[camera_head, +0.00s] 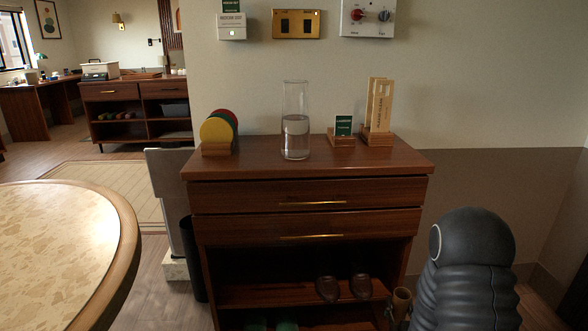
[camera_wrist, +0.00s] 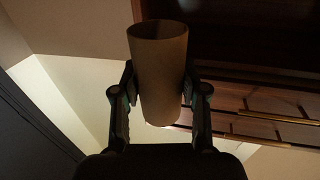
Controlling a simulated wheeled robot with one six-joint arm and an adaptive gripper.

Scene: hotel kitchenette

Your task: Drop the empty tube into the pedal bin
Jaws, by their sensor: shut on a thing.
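The brown cardboard tube (camera_wrist: 160,75) is held between the two fingers of my gripper (camera_wrist: 160,92) in the wrist view. Its near end is open and looks hollow. In the head view the tube (camera_head: 402,299) shows small at the lower right, in front of the cabinet's open shelf, beside my dark arm. A dark upright bin-like container (camera_head: 192,262) stands on the floor at the cabinet's left side, partly hidden by it. I cannot tell whether it has a pedal or a lid.
A wooden cabinet (camera_head: 310,191) with two drawers fills the middle. On it stand a glass of water (camera_head: 296,125), coloured coasters (camera_head: 218,130), a green card (camera_head: 343,125) and wooden tags (camera_head: 379,103). A round table (camera_head: 125,235) is at the left. Two dark objects (camera_head: 344,288) lie on the shelf.

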